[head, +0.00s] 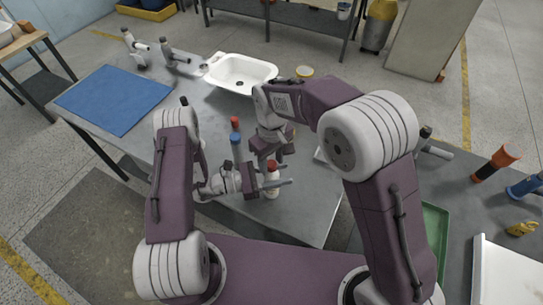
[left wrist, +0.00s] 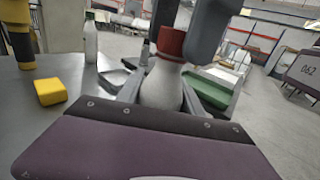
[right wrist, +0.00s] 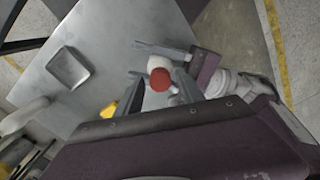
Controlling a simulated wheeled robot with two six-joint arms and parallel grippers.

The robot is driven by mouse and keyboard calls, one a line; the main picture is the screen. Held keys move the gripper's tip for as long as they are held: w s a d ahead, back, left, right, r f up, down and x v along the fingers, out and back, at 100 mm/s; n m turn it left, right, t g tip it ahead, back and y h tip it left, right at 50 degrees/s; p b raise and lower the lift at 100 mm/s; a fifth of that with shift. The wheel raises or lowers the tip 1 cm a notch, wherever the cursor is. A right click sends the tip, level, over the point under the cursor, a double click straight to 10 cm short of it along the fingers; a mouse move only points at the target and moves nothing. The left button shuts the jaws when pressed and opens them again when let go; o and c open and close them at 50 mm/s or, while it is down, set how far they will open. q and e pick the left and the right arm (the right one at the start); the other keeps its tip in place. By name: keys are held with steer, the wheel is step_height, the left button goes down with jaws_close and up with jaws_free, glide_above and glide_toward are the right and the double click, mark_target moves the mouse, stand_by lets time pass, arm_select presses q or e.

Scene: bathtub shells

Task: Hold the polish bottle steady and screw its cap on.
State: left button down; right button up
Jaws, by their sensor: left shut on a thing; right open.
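The white polish bottle (head: 272,189) stands upright near the table's front edge, with the red cap (head: 272,165) on its top. My left gripper (head: 274,188) is shut around the bottle's body; in the left wrist view the bottle (left wrist: 158,89) fills the space between its fingers. The cap (left wrist: 171,43) sits on the neck there; how tightly is not visible. My right gripper (head: 269,154) is open at the cap, and its dark fingers (left wrist: 183,28) stand either side of it. The right wrist view shows the cap (right wrist: 160,80) between the open fingers.
A yellow block (left wrist: 50,91) lies on the table near the bottle. A blue mat (head: 115,98) and white basin (head: 214,75) are farther back. A small metal tray (right wrist: 69,69) shows in the right wrist view.

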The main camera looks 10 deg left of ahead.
jaws_close()
steer(key=shift+o, duration=0.7)
jaws_free()
step_height(320, 180, up, 12)
stand_by(0.3)
